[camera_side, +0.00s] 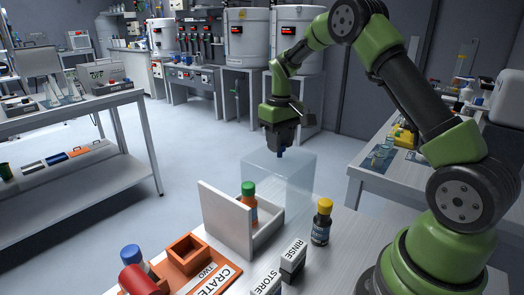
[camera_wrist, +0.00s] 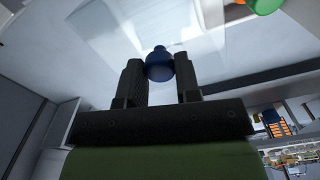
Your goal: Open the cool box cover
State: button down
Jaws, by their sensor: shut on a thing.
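The clear, box-shaped cool box cover (camera_side: 292,183) has a blue knob on top. My gripper (camera_side: 281,150) is above the cover, and in the wrist view its two fingers (camera_wrist: 158,80) are shut on the blue knob (camera_wrist: 158,66). The cover appears upright, behind and right of a low white box (camera_side: 268,229) with a tall white panel (camera_side: 224,220) on its left side. An orange bottle with a green cap (camera_side: 249,205) stands in the white box. I cannot tell whether the cover's lower edge touches anything.
A dark bottle with a yellow cap (camera_side: 322,222) stands right of the white box. A RINSE block (camera_side: 293,260) and a STORE block (camera_side: 268,284) are in front. An orange crate (camera_side: 205,262), a red cylinder (camera_side: 138,281) and a blue-capped bottle (camera_side: 131,254) are at front left.

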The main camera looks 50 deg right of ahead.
jog(key=shift+d, duration=0.85)
jog(key=c, duration=0.8)
grip_release()
notch_tip(320, 180, up, 10)
jog(key=shift+a, duration=0.15)
